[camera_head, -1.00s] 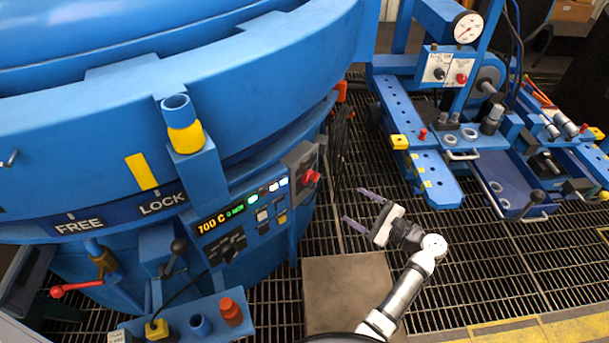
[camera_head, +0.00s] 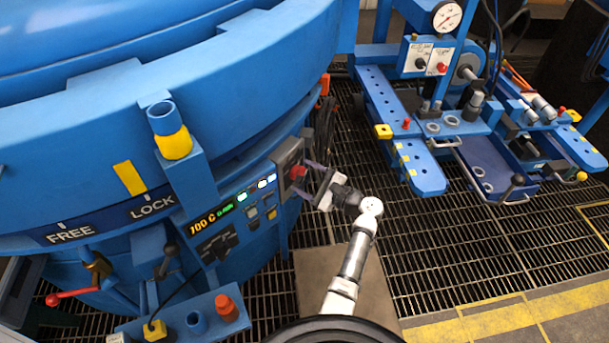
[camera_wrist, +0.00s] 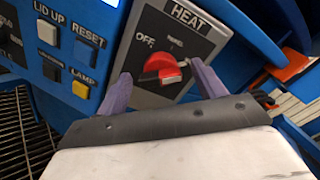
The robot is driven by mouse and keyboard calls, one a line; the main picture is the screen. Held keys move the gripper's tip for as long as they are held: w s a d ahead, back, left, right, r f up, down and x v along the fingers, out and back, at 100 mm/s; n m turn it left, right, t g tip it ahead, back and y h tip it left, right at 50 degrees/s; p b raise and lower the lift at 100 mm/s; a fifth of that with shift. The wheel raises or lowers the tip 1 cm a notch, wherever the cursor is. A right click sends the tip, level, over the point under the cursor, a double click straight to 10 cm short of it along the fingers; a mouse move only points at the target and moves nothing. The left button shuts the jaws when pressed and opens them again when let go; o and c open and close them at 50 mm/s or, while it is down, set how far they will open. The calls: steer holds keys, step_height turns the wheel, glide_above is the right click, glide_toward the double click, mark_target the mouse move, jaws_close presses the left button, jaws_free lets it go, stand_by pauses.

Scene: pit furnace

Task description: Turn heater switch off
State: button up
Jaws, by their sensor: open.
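The heater switch is a red rotary knob (camera_head: 298,172) on a grey plate at the right end of the furnace's control panel. In the wrist view the red knob (camera_wrist: 162,66) sits under the label HEAT, with OFF marked at its upper left and a smaller, blurred label above. Its exact pointing direction is hard to tell. My gripper (camera_head: 307,178) is open at the panel. In the wrist view my gripper (camera_wrist: 161,72) has one purple finger on each side of the knob, with visible gaps. Whether the fingertips touch the plate is unclear.
Left of the switch are a lit display (camera_head: 211,219) reading 100 C and several buttons, including a yellow lamp button (camera_wrist: 81,90). Dark cables and an orange part (camera_wrist: 288,66) hang to the right. A blue workbench (camera_head: 420,165) stands farther right, across open grating.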

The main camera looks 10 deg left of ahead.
steer(key=shift+w+a, duration=0.1)
steer(key=shift+a, duration=0.3)
steer(key=shift+c, duration=0.4)
steer(key=c, duration=0.9)
